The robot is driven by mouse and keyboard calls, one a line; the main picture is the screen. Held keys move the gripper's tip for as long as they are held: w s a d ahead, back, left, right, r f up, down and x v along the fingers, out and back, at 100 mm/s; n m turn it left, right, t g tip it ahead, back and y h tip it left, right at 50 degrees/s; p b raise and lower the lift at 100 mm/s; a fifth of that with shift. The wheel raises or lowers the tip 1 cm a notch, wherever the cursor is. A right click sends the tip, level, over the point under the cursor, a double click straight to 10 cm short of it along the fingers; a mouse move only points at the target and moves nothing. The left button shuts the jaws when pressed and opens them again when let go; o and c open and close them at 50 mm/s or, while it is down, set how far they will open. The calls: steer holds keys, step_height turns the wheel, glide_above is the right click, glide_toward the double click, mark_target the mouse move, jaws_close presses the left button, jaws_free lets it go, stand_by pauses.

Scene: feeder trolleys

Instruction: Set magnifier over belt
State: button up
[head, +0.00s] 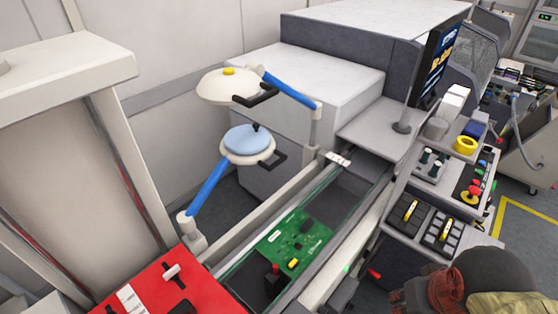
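The magnifier (248,142) has a round pale-blue lens, a white rim and a black handle (272,161). It sits on a blue arm (207,188) rising from a post on the conveyor's left side. The head hangs left of the belt's far part, apart from the green circuit board. The belt (335,200) runs between two rails from lower left to upper right. The green circuit board (300,238) lies on it with several small parts. My gripper is not in view.
A white lamp head (227,86) with a yellow knob and black handle hangs just above the magnifier on another blue arm. A red panel (160,285) is at lower left. A monitor (433,62) and control panels (425,218) line the right. A dark rounded object (495,272) is at lower right.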

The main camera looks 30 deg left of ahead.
steer(key=w+a+f+n+h+p, duration=0.1)
steer(key=w+a+f+n+h, duration=0.15)
steer(key=a+n, duration=0.35)
steer(key=w+a+f+n+h+p, duration=0.1)
steer(key=w+a+f+n+h, duration=0.1)
steer(key=w+a+f+n, duration=0.35)
steer(key=n+t+p, duration=0.1)
steer(key=n+t, duration=1.3)
steer(key=n, duration=0.3)
glide_toward(287, 156)
steer(key=shift+s+a+f+h, duration=0.35)
steer(key=shift+s+a+f, duration=0.2)
steer(key=shift+a, duration=0.15)
steer(key=shift+w+r, duration=0.15)
steer(key=shift+w, duration=0.05)
steer(key=x, duration=0.7)
steer(key=shift+w+d, duration=0.1)
steer(key=shift+w, duration=0.1)
steer(key=c, duration=0.3)
steer(key=c, duration=0.4)
jaws_close()
